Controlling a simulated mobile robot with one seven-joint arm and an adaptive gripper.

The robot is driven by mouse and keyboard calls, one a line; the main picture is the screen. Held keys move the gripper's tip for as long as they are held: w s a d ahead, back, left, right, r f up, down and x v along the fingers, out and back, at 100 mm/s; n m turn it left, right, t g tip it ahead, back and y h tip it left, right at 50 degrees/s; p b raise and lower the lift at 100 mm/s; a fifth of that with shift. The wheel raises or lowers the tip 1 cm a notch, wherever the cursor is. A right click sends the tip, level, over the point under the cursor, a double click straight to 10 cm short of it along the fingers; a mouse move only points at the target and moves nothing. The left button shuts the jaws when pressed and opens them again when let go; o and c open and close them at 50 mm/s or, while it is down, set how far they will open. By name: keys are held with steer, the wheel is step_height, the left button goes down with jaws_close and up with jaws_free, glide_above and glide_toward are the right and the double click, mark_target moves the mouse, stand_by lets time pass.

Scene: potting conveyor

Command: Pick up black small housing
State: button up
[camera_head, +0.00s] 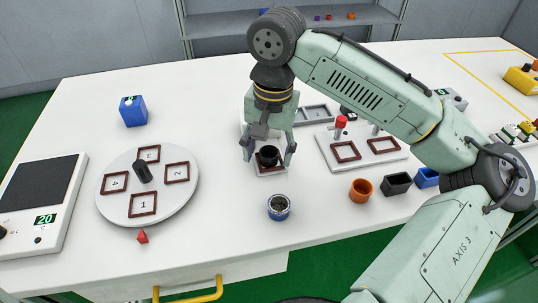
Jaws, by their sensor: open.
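A small black round housing (270,154) stands inside a dark red square frame on a light pad (272,171), near the middle of the table in the head view. My gripper (268,158) points down over it, open, with one finger on each side of the housing. I cannot tell whether the fingers touch it. The top of the housing shows between the fingers; its back is partly hidden by my gripper.
A blue-rimmed round pot (278,207) stands just in front. An orange cup (361,190), a black square cup (396,185) and a blue cup (426,177) stand right. A white turntable (185,190) and a hotplate (45,205) are left. A fixture plate (325,152) lies close right.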

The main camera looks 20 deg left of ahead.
steer(key=shift+c, duration=0.2)
steer(key=c, duration=0.9)
steer(key=shift+r, duration=0.1)
steer(key=shift+c, duration=0.2)
